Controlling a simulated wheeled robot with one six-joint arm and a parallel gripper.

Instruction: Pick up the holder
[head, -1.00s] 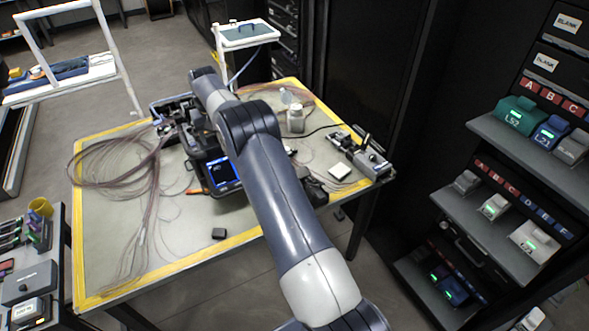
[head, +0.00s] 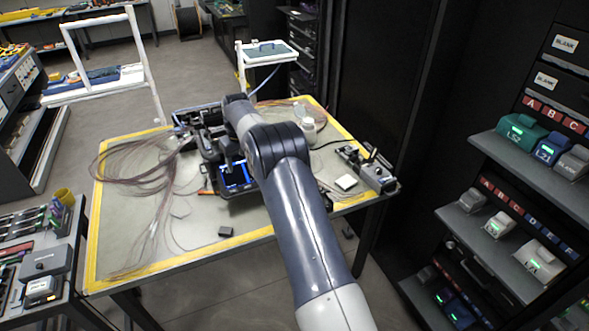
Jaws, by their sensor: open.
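I cannot single out the holder with certainty. A small dark block (head: 226,231) lies alone near the table's front edge. My arm reaches over the table, its forearm pointing away from me. My gripper (head: 232,162) seems to be the dark shape hanging over the top of the splicer's lit screen. It is open, with nothing visible in it; its fingertips are hard to make out against the dark machine. The fusion splicer (head: 240,188) stands mid-table, partly hidden by my arm.
Loose fibre coils (head: 135,170) cover the table's left side. A grey device (head: 378,177) sits at the right corner and a white bottle (head: 308,130) behind my arm. Shelves of labelled modules (head: 520,133) stand at right, a tool cart (head: 45,262) at left. The table's front left is mostly clear.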

